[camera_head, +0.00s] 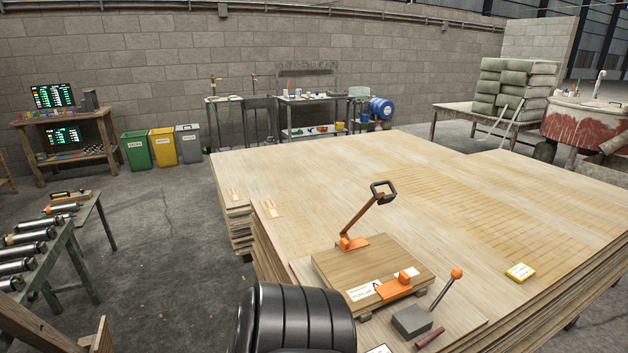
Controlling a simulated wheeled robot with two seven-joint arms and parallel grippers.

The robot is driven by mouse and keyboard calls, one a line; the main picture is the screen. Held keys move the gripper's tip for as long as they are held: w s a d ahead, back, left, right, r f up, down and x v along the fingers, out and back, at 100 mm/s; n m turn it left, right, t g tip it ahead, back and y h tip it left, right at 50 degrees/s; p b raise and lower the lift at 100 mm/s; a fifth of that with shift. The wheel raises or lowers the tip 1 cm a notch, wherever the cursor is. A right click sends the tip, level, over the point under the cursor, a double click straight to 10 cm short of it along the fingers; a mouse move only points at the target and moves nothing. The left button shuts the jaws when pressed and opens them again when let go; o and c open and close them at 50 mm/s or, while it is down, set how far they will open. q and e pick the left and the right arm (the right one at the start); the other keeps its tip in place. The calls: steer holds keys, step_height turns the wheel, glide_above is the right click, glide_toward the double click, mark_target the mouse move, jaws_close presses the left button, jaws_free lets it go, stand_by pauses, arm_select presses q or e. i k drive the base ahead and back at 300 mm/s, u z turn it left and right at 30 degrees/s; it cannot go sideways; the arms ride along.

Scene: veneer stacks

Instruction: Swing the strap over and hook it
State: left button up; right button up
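A brown-orange strap (366,215) rises tilted from an orange bracket (352,243) at the back of a small wooden stack (350,268). Its upper end carries a black loop handle (384,190), which stands in the air above the stack, apart from the front. An orange catch (396,287) sits at the stack's front edge, beside white labels (364,291). The strap does not touch the catch. Neither of my grippers is in view; a black rounded part at the bottom centre looks like part of my arm.
A grey block (411,320), an orange-knobbed lever (456,274) and a dark red bar (430,338) lie right of the small stack. A yellow tag (520,272) lies on the large veneer stack (450,240). A roller table (50,240) stands left. The veneer top behind is mostly clear.

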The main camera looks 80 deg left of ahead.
mark_target(382, 198)
steer(key=u, duration=0.2)
steer(key=i, duration=2.4)
steer(key=u, duration=3.65)
steer(key=i, duration=0.5)
steer(key=u, duration=0.05)
